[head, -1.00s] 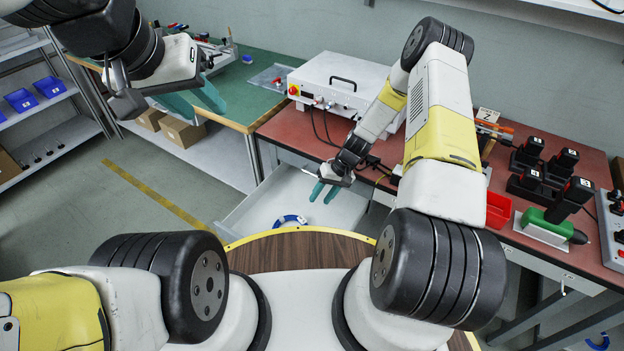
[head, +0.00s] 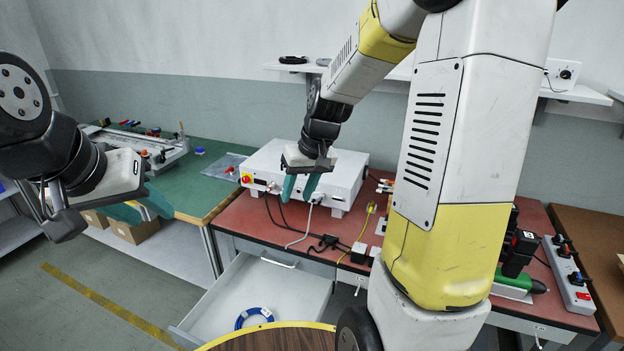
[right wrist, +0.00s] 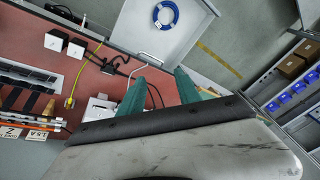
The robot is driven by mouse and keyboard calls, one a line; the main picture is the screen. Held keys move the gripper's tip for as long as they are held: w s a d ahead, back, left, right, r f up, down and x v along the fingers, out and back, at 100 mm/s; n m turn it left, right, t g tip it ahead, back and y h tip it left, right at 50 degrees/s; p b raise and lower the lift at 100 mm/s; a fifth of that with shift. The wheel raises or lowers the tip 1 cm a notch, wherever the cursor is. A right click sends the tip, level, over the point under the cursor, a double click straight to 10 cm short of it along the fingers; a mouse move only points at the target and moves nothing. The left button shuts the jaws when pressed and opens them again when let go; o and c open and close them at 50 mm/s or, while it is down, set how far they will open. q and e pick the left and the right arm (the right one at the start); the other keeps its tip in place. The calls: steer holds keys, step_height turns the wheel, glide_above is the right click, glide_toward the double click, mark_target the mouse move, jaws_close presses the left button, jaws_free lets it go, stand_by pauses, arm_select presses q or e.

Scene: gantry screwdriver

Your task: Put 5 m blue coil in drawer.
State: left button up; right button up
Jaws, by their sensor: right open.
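The blue coil (head: 241,316), a ring with a small white label, lies flat on the bottom of the open white drawer (head: 208,303) under the red-topped bench. The coil also shows in the right wrist view (right wrist: 156,19), inside the drawer (right wrist: 196,38). My right gripper (head: 300,188) is open and empty, raised above the drawer in front of the white box; its teal fingers (right wrist: 160,88) show apart in the right wrist view. My left gripper (head: 146,207) is open and empty, in the air at the left, away from the drawer.
The white box (head: 340,178) stands on the red bench (head: 240,218) behind my right gripper, with cables hanging at its front. A yellow cable (head: 360,232) and black adapters lie to its right. A green bench (head: 195,180) stands at left. A round wooden top (head: 275,340) is close in front.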

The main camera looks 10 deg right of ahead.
steer(key=s+r+t, duration=0.1)
steer(key=s+r, duration=0.5)
steer(key=s, duration=0.3)
steer(key=s+d+r+m+t, duration=0.1)
steer(key=s+r+t, duration=0.1)
steer(key=s+r, duration=0.4)
steer(key=s, duration=0.3)
steer(key=shift+d+r, duration=0.15)
steer(key=shift+d, duration=0.1)
steer(key=shift+s, duration=0.1)
